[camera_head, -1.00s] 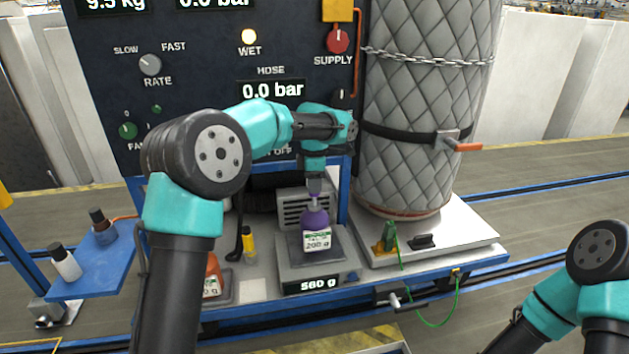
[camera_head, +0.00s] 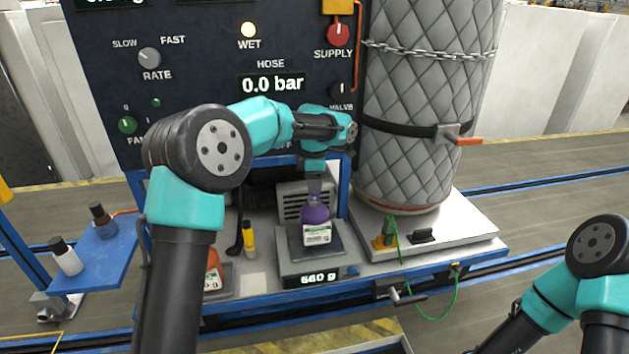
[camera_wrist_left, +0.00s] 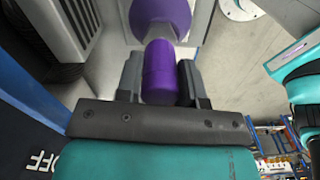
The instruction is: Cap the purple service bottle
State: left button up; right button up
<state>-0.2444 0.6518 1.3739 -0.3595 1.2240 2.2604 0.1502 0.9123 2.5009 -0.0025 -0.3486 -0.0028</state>
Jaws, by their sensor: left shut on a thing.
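In the left wrist view, my left gripper (camera_wrist_left: 158,85) is shut on a purple cap (camera_wrist_left: 158,70). A pale neck (camera_wrist_left: 160,32) shows between the cap and the bottle's purple shoulder (camera_wrist_left: 160,12). The cap is in line with the neck; I cannot tell whether it is seated. My right arm is at the lower right, its gripper out of view.
An orange bottle (camera_head: 213,272) and a yellow marker-like item (camera_head: 248,240) stand left of the scale. A quilted tank (camera_head: 415,110) stands close on the right. The dark control panel (camera_head: 200,90) rises behind. A blue shelf (camera_head: 100,262) at left holds two small bottles.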

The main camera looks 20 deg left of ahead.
pick_arm(q)
jog(key=shift+f, duration=0.85)
jog(key=o, duration=1)
notch_tip(320, 180, up, 18)
jog(key=shift+f, duration=0.25)
dwell(0.5)
